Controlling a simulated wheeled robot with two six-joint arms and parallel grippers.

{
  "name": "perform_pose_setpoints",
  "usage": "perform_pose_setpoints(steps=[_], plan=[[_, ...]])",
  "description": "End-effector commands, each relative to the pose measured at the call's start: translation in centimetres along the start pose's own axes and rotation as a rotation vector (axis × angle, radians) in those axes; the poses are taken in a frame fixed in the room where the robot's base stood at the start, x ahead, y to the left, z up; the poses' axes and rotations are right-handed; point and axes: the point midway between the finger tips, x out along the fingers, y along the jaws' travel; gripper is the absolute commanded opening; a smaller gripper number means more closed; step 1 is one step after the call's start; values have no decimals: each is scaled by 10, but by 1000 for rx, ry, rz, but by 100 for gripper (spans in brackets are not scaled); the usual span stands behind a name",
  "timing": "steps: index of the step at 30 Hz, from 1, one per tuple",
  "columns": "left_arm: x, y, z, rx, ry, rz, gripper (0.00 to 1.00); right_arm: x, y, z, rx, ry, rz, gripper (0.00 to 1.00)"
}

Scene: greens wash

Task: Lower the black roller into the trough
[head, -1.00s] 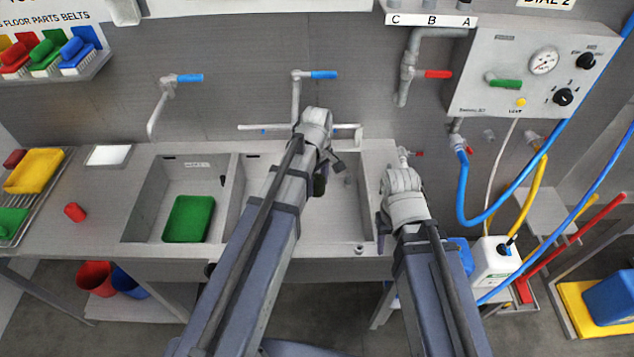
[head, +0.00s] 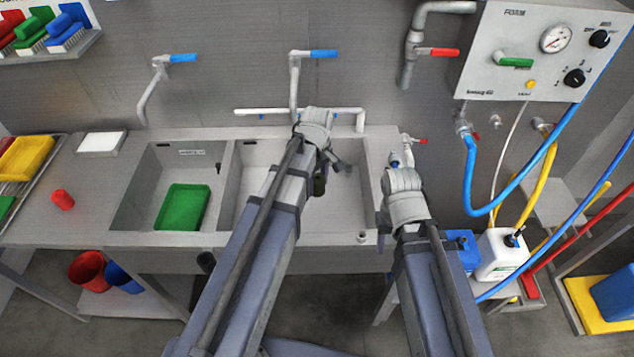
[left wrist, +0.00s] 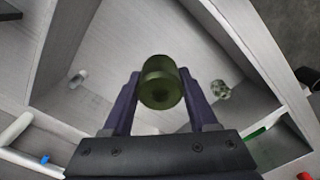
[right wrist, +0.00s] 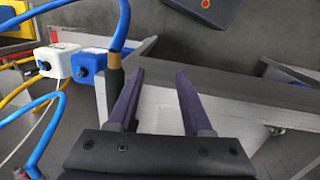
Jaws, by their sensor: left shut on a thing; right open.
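My left gripper (left wrist: 160,88) is shut on the black roller (left wrist: 160,76), which looks dark olive in the left wrist view. One round end of the roller faces that camera, and its far end is hidden. The roller also shows as a dark shape (head: 319,187) beside my left arm in the head view. It is held over the right basin of the sink, which looks like the trough (head: 350,205); I cannot tell its height above the floor of the basin. My right gripper (right wrist: 160,78) is open and empty, near the basin's right end.
A white pipe (head: 300,112) and a tap with a blue handle (head: 322,54) are behind the trough. Blue and yellow hoses hang at the right, near a white jug (head: 500,255). A red piece (head: 63,199) lies on the left counter.

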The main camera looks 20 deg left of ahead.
Motion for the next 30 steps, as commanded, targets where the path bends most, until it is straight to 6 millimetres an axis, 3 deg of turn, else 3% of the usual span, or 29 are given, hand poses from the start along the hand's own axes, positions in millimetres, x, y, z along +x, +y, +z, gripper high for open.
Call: perform_pose_setpoints(steps=[11, 30], plan=[[2, 0, 0, 0, 0, 0, 1, 2, 0, 0, 0, 0, 0, 50], [32, 0, 0, 0, 0, 0, 1, 31, -3, -2, 1, 0, 0, 50]])
